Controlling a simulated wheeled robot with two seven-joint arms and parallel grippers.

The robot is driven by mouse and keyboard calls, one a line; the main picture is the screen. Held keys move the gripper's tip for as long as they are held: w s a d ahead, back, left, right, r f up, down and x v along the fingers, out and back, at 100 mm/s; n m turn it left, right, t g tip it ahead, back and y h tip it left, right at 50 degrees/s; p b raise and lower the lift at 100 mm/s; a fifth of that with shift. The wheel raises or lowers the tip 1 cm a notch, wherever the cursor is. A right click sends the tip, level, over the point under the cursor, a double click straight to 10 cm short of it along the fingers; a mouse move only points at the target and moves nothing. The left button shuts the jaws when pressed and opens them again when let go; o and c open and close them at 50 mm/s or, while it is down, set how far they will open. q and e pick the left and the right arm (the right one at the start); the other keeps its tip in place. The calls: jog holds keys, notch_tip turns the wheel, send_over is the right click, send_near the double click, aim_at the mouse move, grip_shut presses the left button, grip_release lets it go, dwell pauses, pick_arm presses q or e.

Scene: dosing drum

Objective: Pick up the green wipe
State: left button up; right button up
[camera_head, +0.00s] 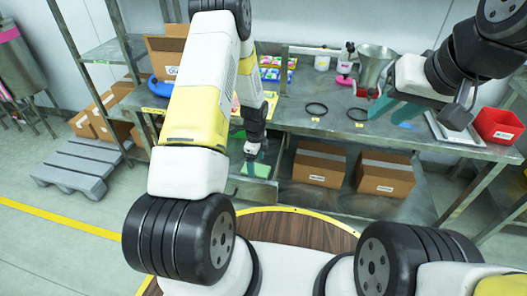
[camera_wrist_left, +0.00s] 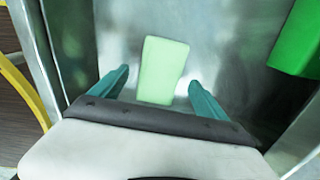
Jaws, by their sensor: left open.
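A pale green wipe (camera_wrist_left: 163,70) lies flat on the metal floor of a tray or drawer (camera_wrist_left: 225,45) in the left wrist view. My left gripper (camera_wrist_left: 163,88) is open, with one teal finger on each side of the wipe's near part and gaps between. In the head view my left gripper (camera_head: 252,158) points down into the open metal compartment (camera_head: 252,190) below the bench top; the wipe is hard to separate from the fingers there. My right gripper (camera_head: 392,108) hangs over the bench at the right; its finger gap is unclear.
A brighter green item (camera_wrist_left: 298,40) lies at the right of the compartment. Metal walls rise on both sides. The bench holds a steel funnel (camera_head: 375,65), black rings (camera_head: 316,108) and a red bin (camera_head: 498,126). Cardboard boxes (camera_head: 319,165) stand on the shelf below.

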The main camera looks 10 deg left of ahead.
aim_at(256, 169)
pick_arm(q)
notch_tip(256, 169, down, 2)
jog(key=shift+c, duration=0.3)
jog(key=c, duration=1.4)
jog(key=shift+o, duration=0.2)
notch_tip(256, 169, up, 10)
